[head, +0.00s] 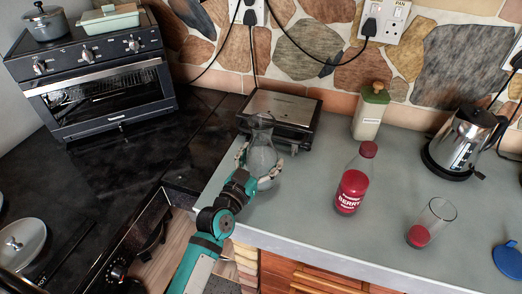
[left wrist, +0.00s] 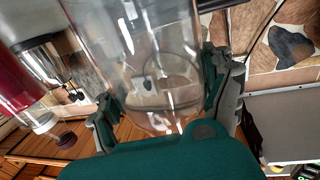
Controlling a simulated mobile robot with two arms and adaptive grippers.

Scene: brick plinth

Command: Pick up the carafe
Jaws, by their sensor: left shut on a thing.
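The carafe (head: 262,150) is clear glass with a narrow neck and a round body. It stands near the left end of the grey counter, in front of a black and steel appliance. My left gripper (head: 259,172) is shut around its body, one finger on each side. In the left wrist view the carafe (left wrist: 145,50) fills the middle, between the fingers of my left gripper (left wrist: 168,105). Whether its base touches the counter is hard to tell. My right gripper is not in view.
A red berry bottle (head: 352,185), a glass with red liquid (head: 430,225), a kettle (head: 463,142) and a green-topped container (head: 370,112) stand to the right. The contact-type appliance (head: 284,108) is close behind the carafe. A toaster oven (head: 100,85) is at the left.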

